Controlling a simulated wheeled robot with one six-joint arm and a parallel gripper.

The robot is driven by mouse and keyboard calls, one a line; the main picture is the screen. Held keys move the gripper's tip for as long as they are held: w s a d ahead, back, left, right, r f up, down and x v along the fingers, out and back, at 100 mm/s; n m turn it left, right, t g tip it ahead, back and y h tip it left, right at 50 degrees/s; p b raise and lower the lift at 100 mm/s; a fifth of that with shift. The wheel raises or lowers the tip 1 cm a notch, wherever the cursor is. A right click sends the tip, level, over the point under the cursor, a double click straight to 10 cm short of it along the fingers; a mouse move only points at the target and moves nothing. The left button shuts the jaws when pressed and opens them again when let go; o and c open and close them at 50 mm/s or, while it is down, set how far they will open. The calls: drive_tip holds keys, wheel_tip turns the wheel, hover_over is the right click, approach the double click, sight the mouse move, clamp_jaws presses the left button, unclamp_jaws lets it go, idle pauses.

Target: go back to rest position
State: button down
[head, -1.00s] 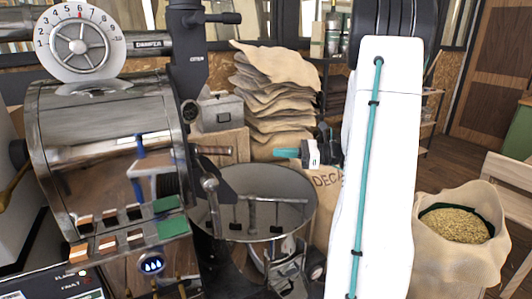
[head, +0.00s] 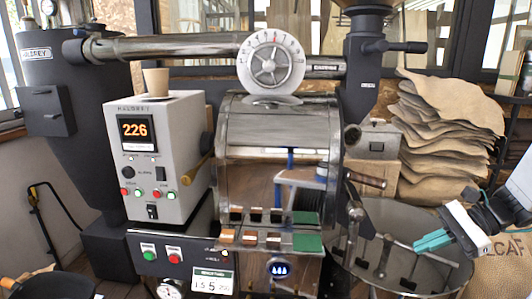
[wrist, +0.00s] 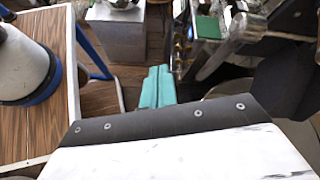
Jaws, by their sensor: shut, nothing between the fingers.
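My gripper (head: 432,243) is at the right of the head view, in front of the round cooling tray (head: 372,287) and the burlap sack with printed letters (head: 508,262). Its teal fingers are closed together with nothing between them. In the wrist view the same teal fingers (wrist: 157,88) point away from me, side by side. The large roaster drum (head: 275,170) stands left of my gripper, apart from it.
A control box (head: 178,190) reads 226, with a paper cup (head: 156,82) on top. Stacked burlap sacks (head: 440,130) stand behind. In the wrist view, a wooden-topped table (wrist: 40,125) with a white-and-blue object (wrist: 22,65) lies left.

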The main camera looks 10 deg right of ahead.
drive_tip(key=s+a+r+n+g+h, duration=0.1)
drive_tip(key=s+a+r+n+h, duration=0.2)
drive_tip(key=s+a+n+h, duration=0.2)
drive_tip(key=s+a+r+n+g+h, duration=0.1)
drive_tip(key=s+a+r+n+h, duration=0.3)
drive_tip(key=s+a+n, duration=0.3)
drive_tip(key=a+n+h, duration=0.1)
drive_tip(key=a+n, duration=0.4)
drive_tip(key=n, duration=0.1)
drive_tip(key=shift+s+a+h, duration=0.2)
drive_tip(key=shift+a+h, duration=0.05)
drive_tip(key=shift+h, duration=0.15)
drive_tip(key=shift+r, duration=0.1)
